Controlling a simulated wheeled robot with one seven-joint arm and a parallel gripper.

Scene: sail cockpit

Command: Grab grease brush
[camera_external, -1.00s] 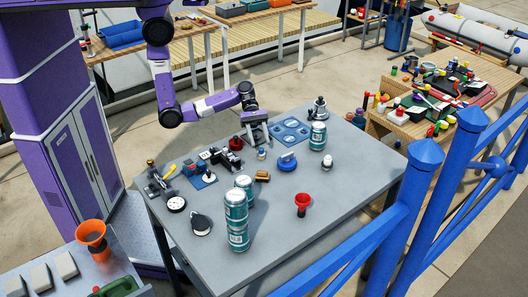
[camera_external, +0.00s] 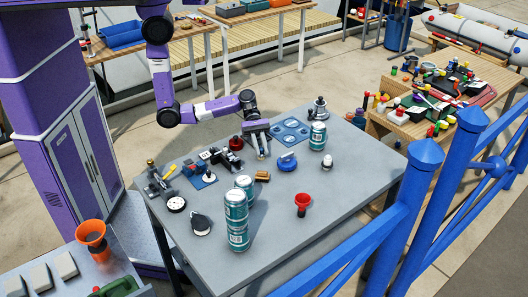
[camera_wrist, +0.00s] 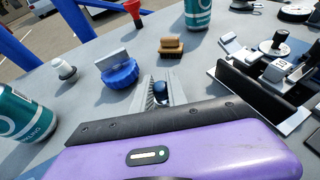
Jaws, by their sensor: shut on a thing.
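My gripper (camera_external: 262,155) is low over the grey table, its fingers pointing down. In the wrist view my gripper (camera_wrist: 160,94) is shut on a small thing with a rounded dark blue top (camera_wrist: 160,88). The fingers hide most of its body, so I cannot tell from its shape whether it is the grease brush. A brown block like a wooden brush, with a paler underside (camera_wrist: 171,47), lies apart from the fingers. The brown block (camera_external: 262,176) also shows in the external view, just in front of my gripper.
A blue round item (camera_external: 287,163) sits close to the right of my gripper. A teal can (camera_external: 318,136) and a white knob-like item (camera_external: 327,161) stand farther right. Fittings (camera_external: 208,165) crowd the left.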

